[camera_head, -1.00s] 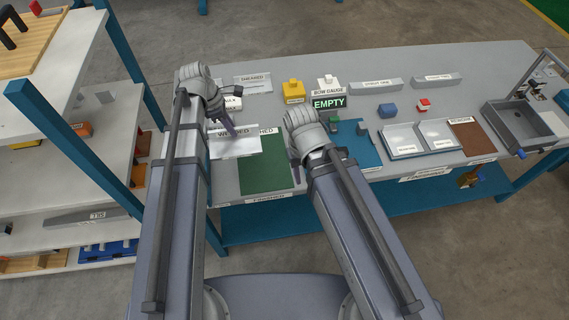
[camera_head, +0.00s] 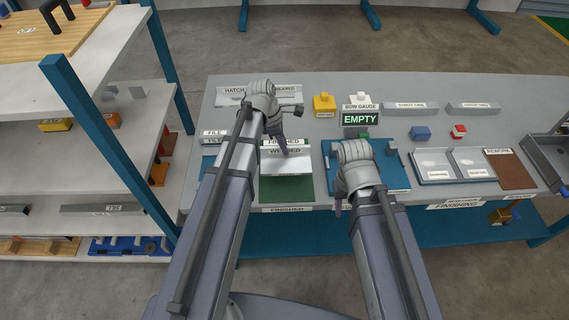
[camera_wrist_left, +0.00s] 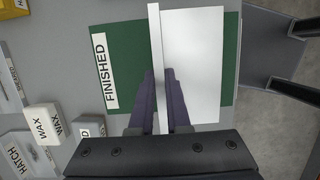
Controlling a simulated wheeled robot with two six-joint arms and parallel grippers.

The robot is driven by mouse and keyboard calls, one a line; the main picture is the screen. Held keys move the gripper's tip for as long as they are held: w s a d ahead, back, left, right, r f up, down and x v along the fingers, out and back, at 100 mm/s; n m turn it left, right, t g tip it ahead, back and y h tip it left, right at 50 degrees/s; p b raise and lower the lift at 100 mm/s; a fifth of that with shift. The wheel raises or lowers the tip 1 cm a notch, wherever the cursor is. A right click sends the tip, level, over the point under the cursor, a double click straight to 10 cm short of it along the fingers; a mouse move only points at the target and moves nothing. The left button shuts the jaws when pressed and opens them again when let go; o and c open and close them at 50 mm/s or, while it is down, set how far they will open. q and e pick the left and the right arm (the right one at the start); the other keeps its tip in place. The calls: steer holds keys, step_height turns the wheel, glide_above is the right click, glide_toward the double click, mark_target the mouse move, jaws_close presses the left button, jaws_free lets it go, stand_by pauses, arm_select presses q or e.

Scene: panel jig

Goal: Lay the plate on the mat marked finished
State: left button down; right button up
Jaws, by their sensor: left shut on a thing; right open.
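The plate (camera_head: 287,163) is white, with an upright strip along one edge that reads WELDED. My left gripper (camera_head: 283,148) is shut on that strip; the left wrist view shows the fingers (camera_wrist_left: 158,78) on both sides of it. The plate is over the green mat (camera_head: 287,190), which has FINISHED labels at its back and front. In the left wrist view the plate (camera_wrist_left: 193,65) covers part of the mat (camera_wrist_left: 130,80) and sticks out past one side. I cannot tell whether it touches the mat. My right gripper (camera_head: 342,205) is open and empty at the bench's front edge.
A blue mat (camera_head: 397,176) lies right of the green one, with a dark EMPTY sign (camera_head: 360,118) behind. White WAX blocks (camera_wrist_left: 42,122) stand near the left gripper. A yellow block (camera_head: 324,103) is further back. Shelves (camera_head: 110,140) stand at the left.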

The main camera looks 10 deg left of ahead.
mark_target(282, 153)
arm_select(q)
steer(key=shift+f+b, duration=2.35)
steer(key=shift+f, duration=0.55)
steer(key=shift+f, duration=0.2)
steer(key=c, duration=0.9)
jaws_free()
steer(key=shift+r, duration=0.2)
